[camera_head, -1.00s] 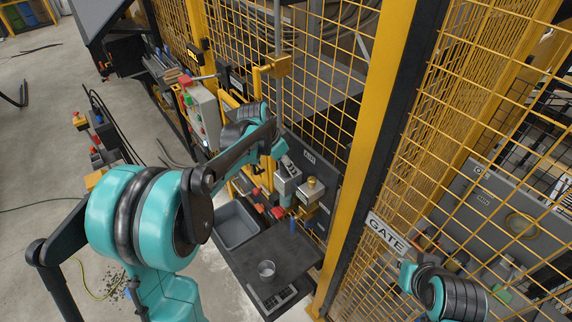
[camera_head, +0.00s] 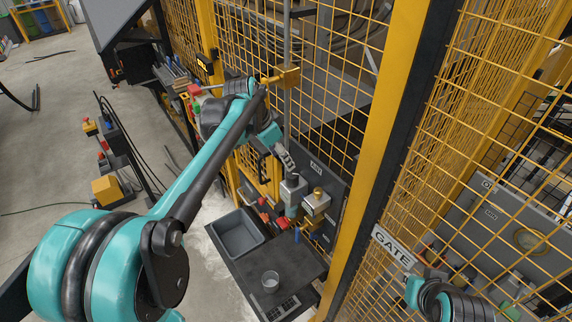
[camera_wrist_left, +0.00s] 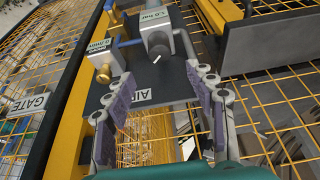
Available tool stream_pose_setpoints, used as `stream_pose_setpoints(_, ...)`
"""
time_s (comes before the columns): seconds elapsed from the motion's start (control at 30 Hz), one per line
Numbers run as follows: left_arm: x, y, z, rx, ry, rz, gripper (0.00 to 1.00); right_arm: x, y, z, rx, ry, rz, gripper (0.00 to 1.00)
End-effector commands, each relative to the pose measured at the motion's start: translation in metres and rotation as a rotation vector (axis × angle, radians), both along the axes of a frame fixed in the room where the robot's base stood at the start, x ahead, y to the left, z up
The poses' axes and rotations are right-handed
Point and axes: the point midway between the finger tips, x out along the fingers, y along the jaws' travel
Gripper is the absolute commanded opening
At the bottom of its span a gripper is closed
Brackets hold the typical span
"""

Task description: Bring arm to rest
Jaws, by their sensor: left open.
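My left gripper (camera_head: 286,160) is at the end of the teal arm that comes in from the left, in front of the dark AIR panel (camera_head: 325,178). In the left wrist view my left gripper (camera_wrist_left: 160,85) has its two purple-padded fingers spread apart, with nothing between them. Beyond the fingers, that view shows the AIR panel (camera_wrist_left: 150,77), a grey block marked 1.0 bar (camera_wrist_left: 156,22) and a brass knob (camera_wrist_left: 103,73).
Yellow mesh fencing (camera_head: 340,70) stands close behind the panel, with a yellow post (camera_head: 375,140) and a GATE sign (camera_head: 393,247) to the right. Below are a grey bin (camera_head: 238,236) and a clear cup (camera_head: 270,281) on a dark bench top (camera_head: 292,262).

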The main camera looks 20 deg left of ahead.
Motion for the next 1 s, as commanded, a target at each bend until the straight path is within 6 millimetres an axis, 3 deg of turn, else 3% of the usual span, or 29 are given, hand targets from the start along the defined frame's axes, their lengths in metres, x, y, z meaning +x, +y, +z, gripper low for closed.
stream_pose_setpoints(0.2, -0.003, 0.002, 0.008, 0.0, 0.0, -0.001, 0.56, 0.0, 0.0, 0.0, 0.0, 0.0, 0.0, 0.0)
stream_pose_setpoints(0.67, -0.008, 0.0, 0.001, 0.002, -0.001, 0.013, 0.56, 0.0, 0.0, -0.008, 0.0, 0.0, 0.0, 0.0)
stream_pose_setpoints(0.77, -0.026, -0.004, -0.019, 0.008, -0.009, 0.058, 0.56, 0.0, 0.0, -0.029, 0.0, 0.0, 0.0, 0.0)
stream_pose_setpoints(1.0, -0.105, -0.017, -0.115, 0.013, -0.059, 0.284, 0.56, 0.0, 0.0, -0.115, 0.0, 0.0, 0.0, 0.0)
